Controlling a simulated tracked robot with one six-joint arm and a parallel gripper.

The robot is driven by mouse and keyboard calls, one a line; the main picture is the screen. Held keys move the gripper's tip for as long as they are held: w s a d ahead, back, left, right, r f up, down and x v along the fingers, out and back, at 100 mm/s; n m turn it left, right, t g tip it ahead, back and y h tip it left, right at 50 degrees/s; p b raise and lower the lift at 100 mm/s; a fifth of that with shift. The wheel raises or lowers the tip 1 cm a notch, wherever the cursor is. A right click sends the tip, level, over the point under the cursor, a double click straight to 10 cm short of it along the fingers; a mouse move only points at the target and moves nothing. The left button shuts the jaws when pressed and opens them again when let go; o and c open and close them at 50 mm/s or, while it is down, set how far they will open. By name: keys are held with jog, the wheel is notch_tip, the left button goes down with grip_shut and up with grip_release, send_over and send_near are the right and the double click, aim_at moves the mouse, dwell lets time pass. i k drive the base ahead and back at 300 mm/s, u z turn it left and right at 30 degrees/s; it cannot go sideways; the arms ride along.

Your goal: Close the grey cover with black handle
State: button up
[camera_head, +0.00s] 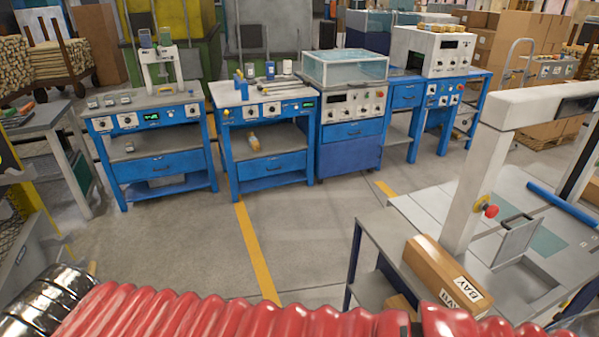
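A grey cover (516,242) with a black handle along its top edge stands tilted up at the right, on the light grey worktop (437,209) of a gantry-like station. It looks open, beside a recessed area (508,283) in the worktop. My gripper is not in view. A red ribbed sleeve, which seems to be part of my arm, fills the bottom edge and hides the lower part of the station.
A white upright post (470,190) with a red button (491,211) stands left of the cover. Blue workbenches (265,165) line the back. The floor (310,225) between is clear.

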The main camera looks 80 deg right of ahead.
aim_at(515, 241)
jog(key=z, duration=2.1)
jog(key=i, duration=1.5)
jog(key=z, duration=0.85)
